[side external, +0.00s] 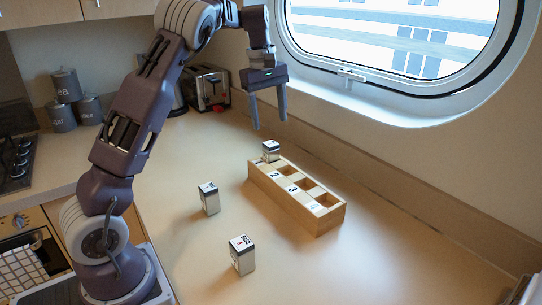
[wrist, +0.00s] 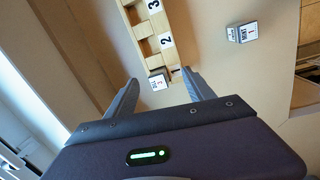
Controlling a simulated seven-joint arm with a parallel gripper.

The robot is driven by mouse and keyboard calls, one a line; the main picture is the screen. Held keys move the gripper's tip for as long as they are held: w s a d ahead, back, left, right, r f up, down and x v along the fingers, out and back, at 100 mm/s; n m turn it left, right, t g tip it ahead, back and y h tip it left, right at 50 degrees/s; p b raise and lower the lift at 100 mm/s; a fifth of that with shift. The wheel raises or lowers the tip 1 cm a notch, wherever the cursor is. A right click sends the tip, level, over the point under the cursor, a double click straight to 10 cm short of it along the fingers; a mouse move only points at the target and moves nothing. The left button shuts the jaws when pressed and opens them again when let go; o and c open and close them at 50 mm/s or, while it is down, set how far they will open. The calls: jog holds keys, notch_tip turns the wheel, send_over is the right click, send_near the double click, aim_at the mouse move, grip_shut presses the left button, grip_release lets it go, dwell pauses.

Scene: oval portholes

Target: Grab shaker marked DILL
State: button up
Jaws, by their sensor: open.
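A second shaker (side external: 209,199) stands on the counter left of the rack, and a third (side external: 242,255) stands nearer the camera. The wrist view shows one counter shaker (wrist: 242,33) at upper right. I cannot read for certain which is marked DILL. My gripper (side external: 269,127) is open and empty, above the rack-end shaker, its fingers pointing down.
The wooden rack (side external: 328,222) has numbered compartments, 2 and 3 readable; the nearer ones look empty. A wall and porthole window (side external: 385,100) lie behind it. A toaster (side external: 208,88) and grey canisters (side external: 62,115) stand at the back. The counter around the loose shakers is clear.

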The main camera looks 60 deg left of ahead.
jog(key=n, duration=0.1)
send_over(271, 143)
jog(key=shift+g, duration=0.4)
jog(key=f, duration=0.3)
jog(key=s+f, duration=0.1)
jog(key=shift+d+f, duration=0.25)
jog(key=shift+d, duration=0.15)
jog(key=shift+y, duration=0.3)
jog(key=f, duration=0.7)
jog(key=shift+w+a+f, duration=0.3)
jog(key=shift+w, duration=0.1)
jog(key=shift+c, duration=0.4)
